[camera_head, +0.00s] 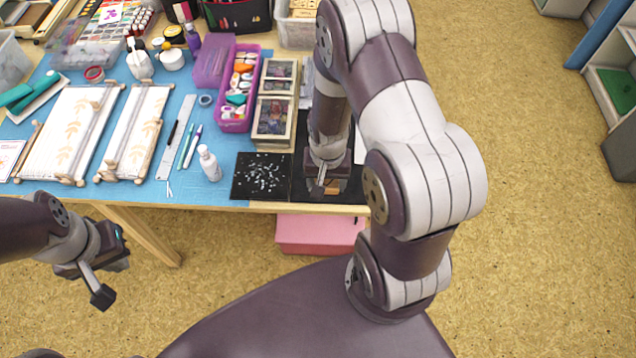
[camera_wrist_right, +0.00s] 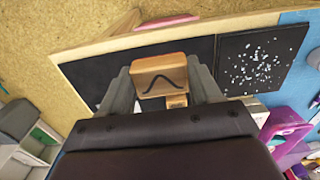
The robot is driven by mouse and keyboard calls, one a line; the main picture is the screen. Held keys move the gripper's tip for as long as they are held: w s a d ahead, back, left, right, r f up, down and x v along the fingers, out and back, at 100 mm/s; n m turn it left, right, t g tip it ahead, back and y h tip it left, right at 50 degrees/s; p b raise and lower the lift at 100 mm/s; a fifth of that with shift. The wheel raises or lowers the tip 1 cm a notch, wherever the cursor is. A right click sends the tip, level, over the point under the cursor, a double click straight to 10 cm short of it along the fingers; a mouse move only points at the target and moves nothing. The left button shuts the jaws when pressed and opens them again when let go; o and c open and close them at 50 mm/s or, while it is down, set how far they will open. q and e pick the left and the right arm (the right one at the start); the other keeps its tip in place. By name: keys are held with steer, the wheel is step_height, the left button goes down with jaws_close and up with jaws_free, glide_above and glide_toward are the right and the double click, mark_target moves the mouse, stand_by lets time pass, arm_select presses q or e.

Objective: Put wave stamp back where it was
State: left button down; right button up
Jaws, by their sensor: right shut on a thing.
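The wave stamp (camera_wrist_right: 158,76) is a wooden block with a dark wavy line on its face. In the right wrist view it sits between the two fingers of my right gripper (camera_wrist_right: 160,88), which is shut on it. Another small wooden piece (camera_wrist_right: 176,101) shows just beyond it. In the head view my right gripper (camera_head: 322,186) is low over the black mat (camera_head: 346,194) at the table's front edge, and my arm hides much of that area. My left gripper (camera_head: 106,278) hangs off the table at the left; its finger opening is unclear.
A black sheet with white specks (camera_head: 262,177) lies left of the mat. Wooden boxes (camera_head: 273,118) and a purple tray (camera_head: 238,90) stand behind. A pink box (camera_head: 305,235) is below the table edge.

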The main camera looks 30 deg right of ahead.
steer(key=w+f, duration=0.2)
steer(key=w, duration=0.1)
steer(key=w+f, duration=0.1)
steer(key=shift+w+a, duration=0.15)
steer(key=shift+w, duration=0.15)
step_height(320, 180, down, 4)
steer(key=shift+w+f, duration=0.1)
steer(key=shift+w, duration=0.05)
steer(key=o, duration=1)
steer(key=shift+o, duration=0.2)
step_height(320, 180, up, 14)
steer(key=a+r+n, duration=0.1)
steer(key=s+a+r+n+t, duration=0.1)
steer(key=s+a+r+n, duration=0.3)
steer(key=s+r, duration=0.4)
steer(key=shift+s+n, duration=0.3)
steer(key=shift+n, duration=0.5)
